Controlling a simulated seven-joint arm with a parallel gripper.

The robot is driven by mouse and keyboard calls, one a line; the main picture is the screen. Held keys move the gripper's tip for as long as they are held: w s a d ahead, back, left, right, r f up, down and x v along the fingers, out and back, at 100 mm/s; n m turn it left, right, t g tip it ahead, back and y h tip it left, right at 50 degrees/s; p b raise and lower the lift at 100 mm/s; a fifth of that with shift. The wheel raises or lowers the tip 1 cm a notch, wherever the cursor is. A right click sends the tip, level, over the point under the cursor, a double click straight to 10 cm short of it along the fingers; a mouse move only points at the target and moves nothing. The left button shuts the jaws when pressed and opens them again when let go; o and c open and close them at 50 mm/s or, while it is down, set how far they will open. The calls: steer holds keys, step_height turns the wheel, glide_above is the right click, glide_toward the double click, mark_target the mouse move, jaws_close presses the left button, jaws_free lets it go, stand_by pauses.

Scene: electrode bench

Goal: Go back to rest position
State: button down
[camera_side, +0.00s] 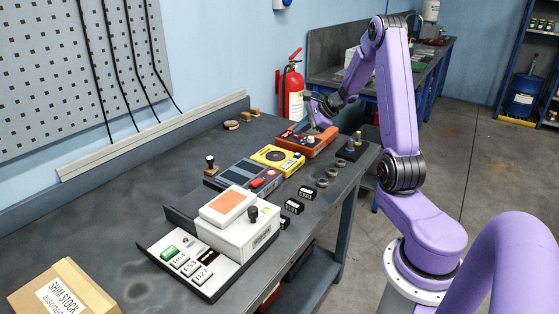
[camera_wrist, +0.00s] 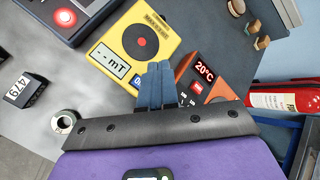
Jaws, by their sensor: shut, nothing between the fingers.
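My gripper (camera_side: 316,129) is at the far end of the bench, over the orange device (camera_side: 321,144). In the wrist view its two blue-grey fingers (camera_wrist: 160,80) are together with nothing between them. I cannot tell whether the fingertips touch anything. My arm rises from its base at the right and bends down toward the bench.
The dark workbench (camera_side: 105,237) also holds a grey device with a red button (camera_side: 262,180), a white box with an orange top (camera_side: 232,205), small black blocks (camera_side: 294,206) and metal rings (camera_side: 322,182). A cardboard box (camera_side: 65,288) is at the near left. A fire extinguisher (camera_side: 291,90) stands behind.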

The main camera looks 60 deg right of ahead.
steer(key=a+r+n+g+y, duration=0.25)
steer(key=a+n, duration=0.55)
steer(key=a, duration=0.9)
steer(key=s+a+n+g, duration=0.2)
steer(key=s+a+n, duration=0.2)
steer(key=a, duration=0.1)
steer(key=s+a+n+g, duration=0.2)
steer(key=s+a+n, duration=0.1)
steer(key=a, duration=0.3)
steer(key=s+a+r+n+g+y, duration=0.1)
steer(key=s+a+n+g, duration=0.1)
steer(key=s+a+n, duration=0.2)
steer(key=shift+s+a+n, duration=0.15)
steer(key=shift+a+n, duration=0.1)
steer(key=shift+a, duration=0.3)
steer(key=shift+s+a+n, duration=0.15)
steer(key=shift+a+n, duration=0.1)
steer(key=shift+a, duration=0.3)
steer(key=s+a+n+h, duration=0.1)
steer(key=s+n+h, duration=0.4)
steer(key=s+n, duration=1.2)
steer(key=shift+s+a+r, duration=0.3)
steer(key=shift+s+r, duration=0.05)
steer(key=shift+s, duration=0.75)
